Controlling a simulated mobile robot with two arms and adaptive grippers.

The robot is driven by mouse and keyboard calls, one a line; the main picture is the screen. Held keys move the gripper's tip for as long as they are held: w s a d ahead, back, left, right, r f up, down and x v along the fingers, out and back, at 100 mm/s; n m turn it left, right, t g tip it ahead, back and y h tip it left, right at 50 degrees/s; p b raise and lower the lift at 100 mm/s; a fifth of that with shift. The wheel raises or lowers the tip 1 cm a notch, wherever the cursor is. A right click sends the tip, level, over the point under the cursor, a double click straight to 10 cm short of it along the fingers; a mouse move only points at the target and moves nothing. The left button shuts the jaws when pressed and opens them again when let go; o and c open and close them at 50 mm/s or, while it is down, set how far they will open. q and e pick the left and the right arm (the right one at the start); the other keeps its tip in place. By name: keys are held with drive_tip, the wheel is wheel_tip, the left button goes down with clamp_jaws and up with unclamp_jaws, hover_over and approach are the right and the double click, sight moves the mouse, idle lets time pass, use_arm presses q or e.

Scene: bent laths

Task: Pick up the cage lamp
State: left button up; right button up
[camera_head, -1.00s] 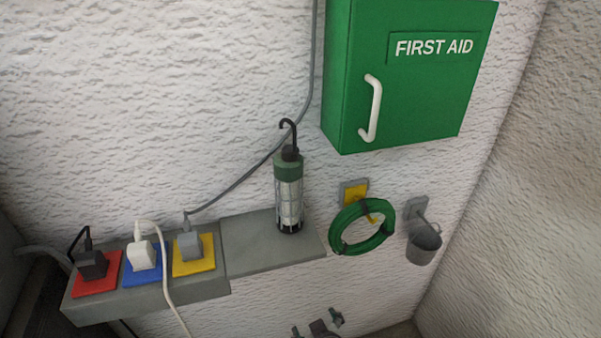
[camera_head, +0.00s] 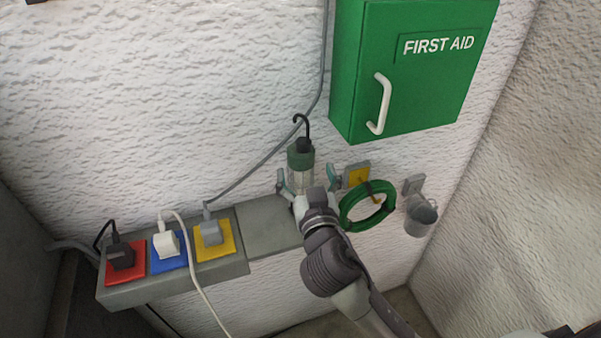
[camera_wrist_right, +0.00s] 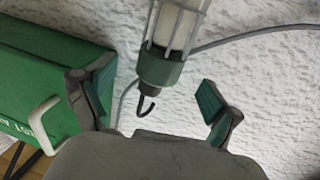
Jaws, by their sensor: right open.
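The cage lamp (camera_head: 301,160) stands upright on the grey ledge, with a green collar and a black hook on top. Its lower part is hidden behind my right gripper in the head view. My right gripper (camera_head: 308,181) is open, one finger on each side of the lamp. In the right wrist view the lamp (camera_wrist_right: 160,70) shows upside down between and beyond the open fingers (camera_wrist_right: 158,105), its caged part running out of the top of the picture. I see a gap on both sides there, so neither finger appears to touch it. My left gripper is not in view.
A green first aid box (camera_head: 415,75) hangs on the wall above right. A green hose coil (camera_head: 351,222) and a small grey bucket (camera_head: 421,218) hang right of the lamp. Several plugs sit on coloured plates left along the ledge (camera_head: 268,228). A grey cable runs behind the lamp.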

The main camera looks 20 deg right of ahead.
sight(303, 167)
drive_tip(key=shift+w+d+r+p, duration=0.1)
drive_tip(key=shift+w+r+p, duration=0.05)
drive_tip(key=shift+w+p, duration=0.35)
drive_tip(key=w+p, duration=0.2)
drive_tip(key=w, duration=0.1)
drive_tip(key=shift+w+d, duration=0.15)
drive_tip(key=shift+w, duration=0.25)
drive_tip(key=shift+w+f, duration=0.3)
drive_tip(key=shift+w, duration=0.1)
drive_tip(key=shift+s, duration=0.1)
drive_tip(key=shift+c, duration=0.2)
drive_tip(key=shift+c, duration=1.2)
drive_tip(key=c, duration=1.3)
drive_tip(key=shift+r, duration=0.1)
clamp_jaws()
